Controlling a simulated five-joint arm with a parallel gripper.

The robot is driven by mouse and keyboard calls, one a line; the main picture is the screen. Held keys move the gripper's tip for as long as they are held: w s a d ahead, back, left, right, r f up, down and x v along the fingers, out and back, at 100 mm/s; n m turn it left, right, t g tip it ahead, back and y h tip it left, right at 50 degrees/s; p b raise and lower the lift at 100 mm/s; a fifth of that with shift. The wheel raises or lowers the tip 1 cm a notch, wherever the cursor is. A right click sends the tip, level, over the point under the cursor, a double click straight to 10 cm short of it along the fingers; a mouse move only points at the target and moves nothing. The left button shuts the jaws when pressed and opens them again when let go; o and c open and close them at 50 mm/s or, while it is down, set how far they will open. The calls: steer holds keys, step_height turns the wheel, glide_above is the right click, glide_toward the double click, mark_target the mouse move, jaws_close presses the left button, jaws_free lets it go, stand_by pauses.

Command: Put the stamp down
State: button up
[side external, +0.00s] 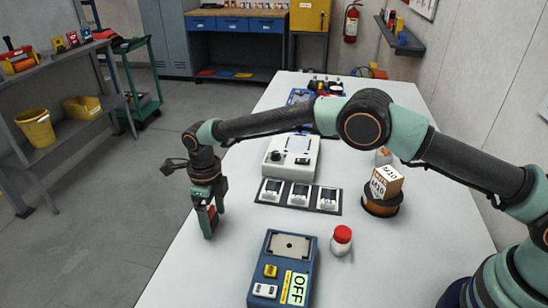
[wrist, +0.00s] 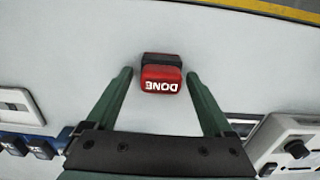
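The stamp (wrist: 160,80) has a red top marked DONE and a black part behind it. In the wrist view it lies between the tips of my gripper (wrist: 160,76), with a narrow gap showing on each side. In the side view, my gripper (side external: 210,222) points down at the white table (side external: 185,270), close to its left edge. A bit of the stamp's red (side external: 211,212) shows between the fingers there. My gripper is open around the stamp. The stamp's underside is hidden, and it seems to stand on the table.
Right of my gripper is a dark strip (side external: 259,199) with several small white devices. A white machine (side external: 291,158) stands behind it.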

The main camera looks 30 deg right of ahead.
mark_target(214, 218)
steer(key=shift+r, duration=0.1)
step_height(214, 218, up, 12)
steer(key=s+d+r+n+t, duration=0.1)
steer(key=s+d+r+n, duration=0.1)
steer(key=d+r+n, duration=0.5)
steer(key=s+d+r+n+t, duration=0.25)
steer(key=d+r+n, duration=0.25)
steer(key=d+r, duration=0.4)
steer(key=s+d+f+n+t, duration=0.2)
steer(key=s+d+f+n, duration=0.2)
steer(key=s+d+n, duration=0.9)
steer(key=s+n, duration=0.2)
steer(key=s, duration=0.1)
steer(key=shift+s+d, duration=0.2)
steer(key=shift+d, duration=0.1)
